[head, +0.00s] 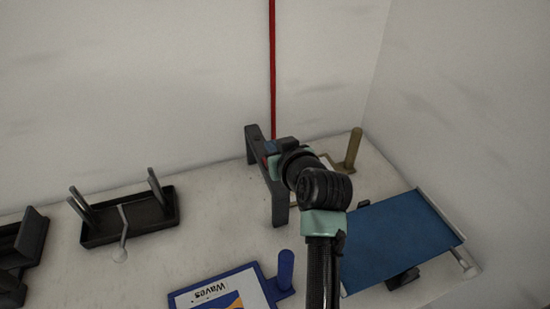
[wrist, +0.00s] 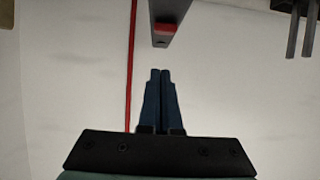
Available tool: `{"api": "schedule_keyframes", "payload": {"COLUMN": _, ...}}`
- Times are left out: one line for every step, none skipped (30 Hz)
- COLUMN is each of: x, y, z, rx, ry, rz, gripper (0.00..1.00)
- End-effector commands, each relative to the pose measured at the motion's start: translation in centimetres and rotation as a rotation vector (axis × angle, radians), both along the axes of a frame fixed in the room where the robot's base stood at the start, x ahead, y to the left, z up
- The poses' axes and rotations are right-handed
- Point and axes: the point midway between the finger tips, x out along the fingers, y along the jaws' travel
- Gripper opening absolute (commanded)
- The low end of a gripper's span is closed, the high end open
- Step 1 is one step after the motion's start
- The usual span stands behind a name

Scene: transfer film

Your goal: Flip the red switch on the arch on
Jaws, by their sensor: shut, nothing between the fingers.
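The dark grey arch (head: 279,208) stands on the white surface near the back wall, in the middle of the head view. My arm covers part of its top. In the wrist view a grey part of the arch (wrist: 183,10) comes in from the top edge, with the red switch (wrist: 166,28) on it. Which way the switch is set cannot be told. My gripper (wrist: 160,71) is shut and empty, its blue fingertips just short of the switch with a visible gap in the picture. In the head view the gripper is at the arch's top, mostly hidden by my wrist.
A blue holder with a "Waves" book (head: 222,296) lies in front. A blue panel (head: 400,238) and an olive post (head: 353,148) are to the right. A red vertical strip (head: 272,70) runs down the wall.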

Motion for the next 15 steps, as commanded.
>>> {"api": "schedule_keyframes", "payload": {"x": -0.4, "y": -0.2, "z": -1.2, "rx": 0.004, "ry": 0.011, "rz": -0.002, "gripper": 0.0}}
{"api": "schedule_keyframes", "payload": {"x": -0.5, "y": -0.2, "z": -1.6, "rx": 0.004, "ry": 0.01, "rz": -0.003, "gripper": 0.0}}
{"api": "schedule_keyframes", "payload": {"x": -0.6, "y": -0.2, "z": -2.1, "rx": 0.003, "ry": 0.008, "rz": -0.003, "gripper": 0.0}}
{"api": "schedule_keyframes", "payload": {"x": -0.6, "y": -0.3, "z": -2.4, "rx": 0.002, "ry": 0.008, "rz": -0.002, "gripper": 0.0}}
{"api": "schedule_keyframes", "payload": {"x": -0.7, "y": -0.3, "z": -2.6, "rx": 0.003, "ry": 0.007, "rz": -0.003, "gripper": 0.0}}
{"api": "schedule_keyframes", "payload": {"x": -0.7, "y": -0.3, "z": -2.9, "rx": 0.002, "ry": 0.007, "rz": -0.003, "gripper": 0.0}}
{"api": "schedule_keyframes", "payload": {"x": -0.8, "y": -0.3, "z": -3.1, "rx": 0.002, "ry": 0.007, "rz": -0.003, "gripper": 0.0}}
{"api": "schedule_keyframes", "payload": {"x": -0.8, "y": -0.3, "z": -3.3, "rx": 0.002, "ry": 0.007, "rz": -0.003, "gripper": 0.0}}
{"api": "schedule_keyframes", "payload": {"x": -0.8, "y": -0.3, "z": -3.4, "rx": 0.002, "ry": 0.006, "rz": -0.003, "gripper": 0.0}}
{"api": "schedule_keyframes", "payload": {"x": -0.9, "y": -0.4, "z": -3.5, "rx": 0.002, "ry": 0.005, "rz": -0.003, "gripper": 0.0}}
{"api": "schedule_keyframes", "payload": {"x": -0.9, "y": -0.4, "z": -3.5, "rx": 0.002, "ry": 0.005, "rz": -0.003, "gripper": 0.0}}
{"api": "schedule_keyframes", "payload": {"x": -0.9, "y": -0.3, "z": -3.5, "rx": 0.002, "ry": 0.004, "rz": -0.003, "gripper": 0.0}}
{"api": "schedule_keyframes", "payload": {"x": -0.9, "y": -0.4, "z": -3.6, "rx": 0.002, "ry": 0.004, "rz": -0.003, "gripper": 0.0}}
{"api": "schedule_keyframes", "payload": {"x": -0.9, "y": -0.3, "z": -3.6, "rx": 0.002, "ry": 0.004, "rz": -0.003, "gripper": 0.0}}
{"api": "schedule_keyframes", "payload": {"x": -0.9, "y": -0.3, "z": -3.5, "rx": 0.002, "ry": 0.004, "rz": -0.003, "gripper": 0.0}}
